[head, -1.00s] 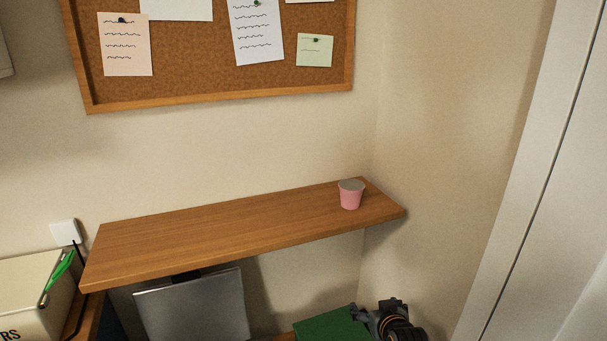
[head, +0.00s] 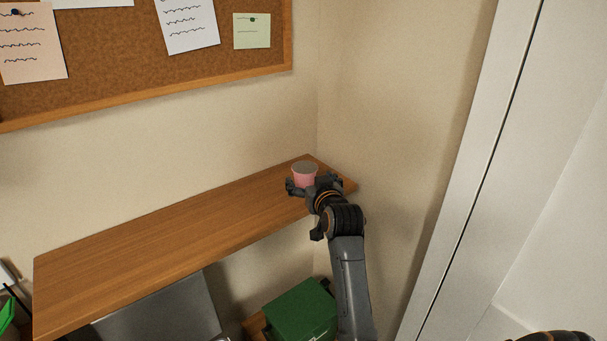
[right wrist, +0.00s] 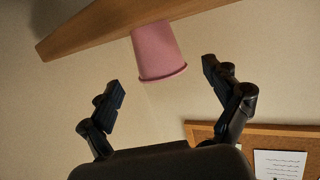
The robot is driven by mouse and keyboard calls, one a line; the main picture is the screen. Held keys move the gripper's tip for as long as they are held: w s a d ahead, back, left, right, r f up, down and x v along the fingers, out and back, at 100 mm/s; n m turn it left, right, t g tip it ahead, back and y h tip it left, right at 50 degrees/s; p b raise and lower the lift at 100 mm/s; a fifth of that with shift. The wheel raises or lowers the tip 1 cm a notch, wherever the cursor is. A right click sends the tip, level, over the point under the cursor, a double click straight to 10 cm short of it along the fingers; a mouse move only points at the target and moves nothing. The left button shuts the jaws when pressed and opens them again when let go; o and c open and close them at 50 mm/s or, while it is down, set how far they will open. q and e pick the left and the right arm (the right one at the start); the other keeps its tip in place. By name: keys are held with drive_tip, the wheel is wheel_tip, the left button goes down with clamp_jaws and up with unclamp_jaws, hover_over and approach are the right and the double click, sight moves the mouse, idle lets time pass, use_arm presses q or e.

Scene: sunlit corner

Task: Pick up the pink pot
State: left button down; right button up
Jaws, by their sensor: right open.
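The pink pot (head: 304,174) stands upright near the right end of a wooden shelf (head: 170,240). My right gripper (head: 313,185) is open at the pot, its fingers spread to either side, and it hides the pot's lower part in the head view. The right wrist view shows the scene upside down. There the pot (right wrist: 159,50) lies between and a little beyond the open fingers (right wrist: 163,82), with visible gaps on both sides. My left gripper is not in view.
The shelf is otherwise bare. A wall corner is close behind and right of the pot. A cork board (head: 150,95) hangs above. Below the shelf are a green box (head: 300,315) and a grey panel (head: 165,315). A white door or cabinet (head: 470,170) stands at right.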

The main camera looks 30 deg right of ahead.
sight(305, 172)
drive_tip(key=shift+w+d, duration=0.15)
drive_tip(key=shift+w, duration=0.15)
drive_tip(key=shift+w+d+p, duration=0.1)
drive_tip(key=shift+w+p, duration=0.15)
drive_tip(key=shift+p, duration=0.05)
drive_tip(key=p+x, duration=0.1)
drive_tip(key=x, duration=0.2)
drive_tip(key=shift+w, duration=0.1)
drive_tip(key=shift+w+d+f+p, duration=0.25)
drive_tip(key=shift+w+f+p, duration=0.05)
drive_tip(key=shift+w, duration=0.3)
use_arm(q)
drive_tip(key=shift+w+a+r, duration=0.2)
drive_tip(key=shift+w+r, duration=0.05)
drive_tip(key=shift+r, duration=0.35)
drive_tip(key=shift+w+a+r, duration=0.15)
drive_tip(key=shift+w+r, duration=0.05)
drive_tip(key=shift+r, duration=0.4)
use_arm(e)
drive_tip(key=shift+c, duration=1.2)
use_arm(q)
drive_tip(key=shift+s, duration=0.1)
use_arm(e)
drive_tip(key=c, duration=0.8)
